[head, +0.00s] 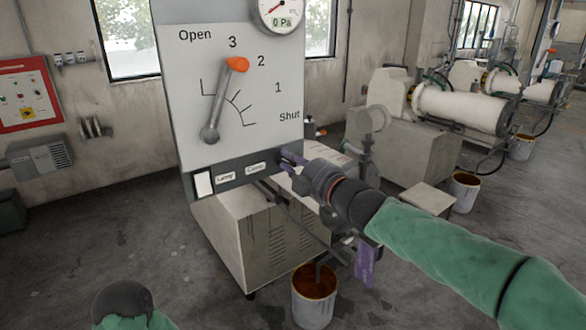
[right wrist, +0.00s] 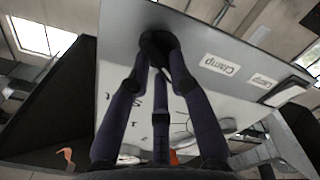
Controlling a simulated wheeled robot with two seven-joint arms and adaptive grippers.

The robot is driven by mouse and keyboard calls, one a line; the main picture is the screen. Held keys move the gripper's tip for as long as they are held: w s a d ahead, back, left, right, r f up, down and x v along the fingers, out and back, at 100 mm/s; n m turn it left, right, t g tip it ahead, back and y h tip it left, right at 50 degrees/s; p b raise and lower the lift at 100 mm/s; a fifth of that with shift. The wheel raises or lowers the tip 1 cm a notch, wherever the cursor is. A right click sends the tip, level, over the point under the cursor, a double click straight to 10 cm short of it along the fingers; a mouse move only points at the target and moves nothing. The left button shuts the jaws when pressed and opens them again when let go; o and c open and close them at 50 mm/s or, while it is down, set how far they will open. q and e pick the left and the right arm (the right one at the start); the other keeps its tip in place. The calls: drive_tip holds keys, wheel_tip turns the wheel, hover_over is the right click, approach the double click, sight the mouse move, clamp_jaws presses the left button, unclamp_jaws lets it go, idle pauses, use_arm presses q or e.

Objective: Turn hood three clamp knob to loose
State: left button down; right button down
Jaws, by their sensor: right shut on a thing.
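The clamp knob (right wrist: 156,40) is dark and round and sits on the hood panel's lower strip, beside the "Clamp" label (right wrist: 221,65). In the right wrist view my right gripper (right wrist: 160,50) has its dark purple fingers closed around it. In the head view the right gripper (head: 288,158) reaches the strip's right end, just right of the "Clamp" label (head: 255,168), and hides the knob. The knob's pointer and any loose or tight marking cannot be made out.
Above the strip, the pale hood panel (head: 270,75) carries an orange-tipped lever (head: 222,95) pointing near 3 and a gauge (head: 280,12) reading 0 Pa. A white rocker (head: 204,183) is at the strip's left. A bucket of brown paint (head: 314,290) stands below my right arm.

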drive_tip(key=n+b, duration=0.1)
drive_tip(key=n, duration=0.2)
drive_tip(key=shift+a+f+n, duration=0.1)
drive_tip(key=shift+f+n, duration=0.05)
drive_tip(key=shift+n, duration=0.15)
drive_tip(key=shift+s+a+n+b, duration=0.1)
drive_tip(key=shift+n+b, duration=0.8)
drive_tip(key=shift+n, duration=0.9)
drive_tip(key=c, duration=1.1)
unclamp_jaws()
drive_tip(key=v, duration=1.2)
drive_tip(key=shift+f, duration=0.1)
